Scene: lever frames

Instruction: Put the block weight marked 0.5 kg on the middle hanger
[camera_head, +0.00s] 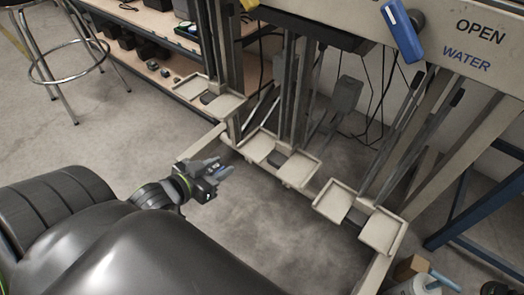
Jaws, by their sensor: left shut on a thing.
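My left gripper (217,171) comes in from the lower left and is shut on a small block (219,170) with a bluish patch. The fingers hide most of it, and I cannot read a marking. The middle hanger (301,169) has two pale trays at the foot of dark upright bars. It is to the right of the gripper and apart from it. The left hanger (188,87) is farther back and the right hanger (381,233) is nearer, at the right. My right gripper is out of view.
A pale floor beam (202,143) runs near my left gripper. A blue handle (403,31) hangs on the frame's upper beam (340,14). A shelf (158,70) with dark bins and a metal stool (62,73) stand back left. A small brown box (409,267) is at lower right.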

